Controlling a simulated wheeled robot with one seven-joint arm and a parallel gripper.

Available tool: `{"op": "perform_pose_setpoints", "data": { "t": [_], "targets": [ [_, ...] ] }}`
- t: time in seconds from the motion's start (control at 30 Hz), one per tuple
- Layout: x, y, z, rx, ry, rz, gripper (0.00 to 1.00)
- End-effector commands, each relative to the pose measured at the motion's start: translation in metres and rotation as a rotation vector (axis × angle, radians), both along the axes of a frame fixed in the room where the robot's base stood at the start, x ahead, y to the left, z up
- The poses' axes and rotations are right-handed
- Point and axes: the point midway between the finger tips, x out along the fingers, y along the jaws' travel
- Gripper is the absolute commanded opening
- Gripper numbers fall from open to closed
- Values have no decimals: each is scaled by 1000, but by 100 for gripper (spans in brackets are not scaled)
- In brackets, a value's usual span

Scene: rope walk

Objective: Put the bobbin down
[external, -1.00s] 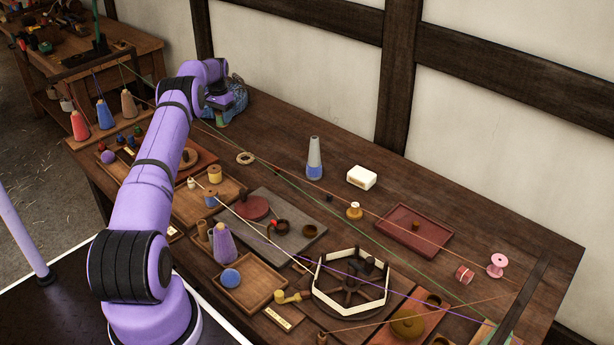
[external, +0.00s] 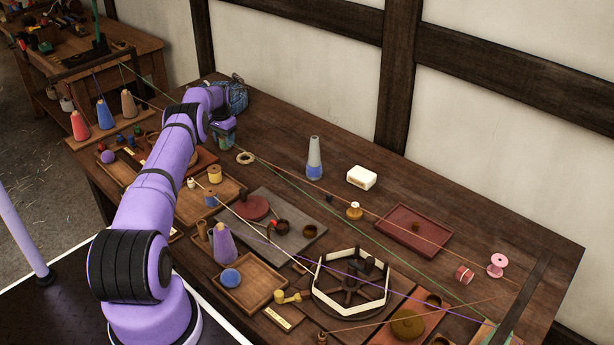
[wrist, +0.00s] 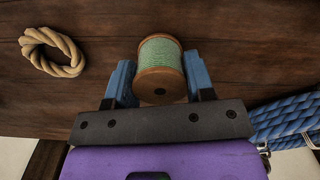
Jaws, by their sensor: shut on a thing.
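The bobbin (wrist: 160,62), a wooden spool wound with light green thread, sits between the two blue fingers of my gripper (wrist: 160,80) in the wrist view. The fingers are shut on its sides, and its wooden end disc faces the camera. In the external view my gripper (external: 222,138) is over the back left part of the dark wooden table (external: 270,130), left of a small rope ring. The bobbin is mostly hidden there by my wrist. I cannot tell whether its far end touches the table.
The tan rope ring (external: 245,158) lies close by; it also shows in the wrist view (wrist: 53,52). A blue rope coil (external: 236,97) lies behind my gripper. Wooden trays stand nearer the front. Strung lines cross the table, and bare table lies right of the ring.

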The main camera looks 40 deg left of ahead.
Motion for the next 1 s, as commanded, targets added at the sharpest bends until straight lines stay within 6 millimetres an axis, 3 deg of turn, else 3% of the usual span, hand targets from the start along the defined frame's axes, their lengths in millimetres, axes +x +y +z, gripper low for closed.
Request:
{"op": "perform_pose_setpoints", "data": {
  "t": [0.17,0.2,0.3,0.67,0.87,1.0],
  "targets": [
    [0,0,-3,0,1,0,25],
    [0,0,-3,0,1,0,56],
    [0,0,-3,0,1,0,74],
    [0,0,2,0,0,0,74],
    [0,0,30,1,-1,0,74],
    [0,0,59,1,-1,0,74]
  ]
}}
